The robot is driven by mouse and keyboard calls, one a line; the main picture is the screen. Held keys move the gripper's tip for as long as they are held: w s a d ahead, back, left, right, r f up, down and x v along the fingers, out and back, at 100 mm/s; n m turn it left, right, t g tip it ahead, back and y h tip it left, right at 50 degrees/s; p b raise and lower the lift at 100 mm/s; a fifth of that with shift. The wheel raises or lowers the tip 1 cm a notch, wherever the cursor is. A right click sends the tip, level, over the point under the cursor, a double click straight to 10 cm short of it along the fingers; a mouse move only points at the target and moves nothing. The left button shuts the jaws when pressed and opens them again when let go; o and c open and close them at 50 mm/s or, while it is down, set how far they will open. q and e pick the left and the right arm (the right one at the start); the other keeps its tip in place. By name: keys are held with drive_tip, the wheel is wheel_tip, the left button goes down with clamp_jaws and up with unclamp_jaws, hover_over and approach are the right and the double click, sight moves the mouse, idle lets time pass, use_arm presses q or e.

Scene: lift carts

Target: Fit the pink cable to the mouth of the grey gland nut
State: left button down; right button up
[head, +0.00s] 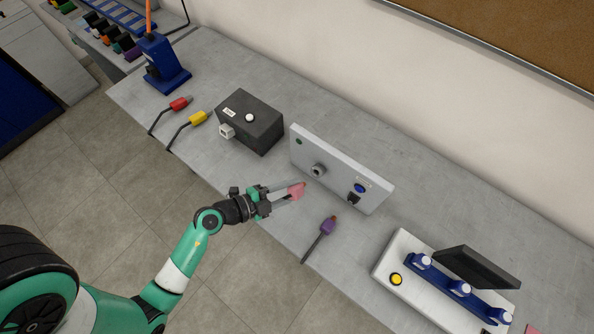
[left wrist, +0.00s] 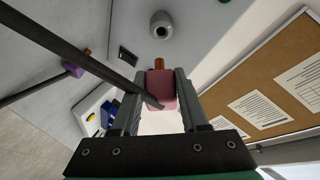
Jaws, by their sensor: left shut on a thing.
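My left gripper (head: 292,190) is shut on the pink cable (head: 297,191), gripping its pink body. In the left wrist view the pink cable (left wrist: 161,88) sits between the two fingers, with its orange-brown tip pointing out ahead. A dark cable length crosses that view from the upper left to the pink body. The grey gland nut (head: 318,170) is on the front face of the grey panel box (head: 340,165). It also shows in the left wrist view (left wrist: 161,23), beyond the cable tip, with a gap between them. My right gripper is not in view.
A purple cable (head: 328,225) lies on the table right of the gripper. Red (head: 180,103) and yellow (head: 198,118) cables lie left. A dark box (head: 250,120) stands left of the panel box, and a white unit with blue holders (head: 398,262) stands at right.

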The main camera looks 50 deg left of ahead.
use_arm(q)
drive_tip(key=shift+a+t, duration=0.1)
drive_tip(key=shift+t, duration=0.3)
drive_tip(key=shift+r, duration=0.1)
drive_tip(key=shift+r+n+p, duration=0.1)
drive_tip(key=shift+n+p, duration=0.2)
drive_tip(key=shift+p, duration=0.4)
drive_tip(key=w+f, duration=0.1)
drive_tip(key=w+a+f+b, duration=0.1)
drive_tip(key=w, duration=0.1)
drive_tip(key=w+f, duration=0.1)
drive_tip(key=shift+w+a+b, duration=0.15)
drive_tip(key=shift+w+b, duration=0.1)
drive_tip(key=shift+b, duration=0.05)
drive_tip(key=shift+w+f, duration=0.1)
drive_tip(key=shift+w+a+f+b, duration=0.25)
drive_tip(key=shift+w+f, duration=0.2)
drive_tip(key=shift+w, duration=0.25)
drive_tip(key=shift+w+a+f+b, duration=0.2)
drive_tip(key=shift+w+f, duration=0.2)
drive_tip(key=shift+w, duration=0.3)
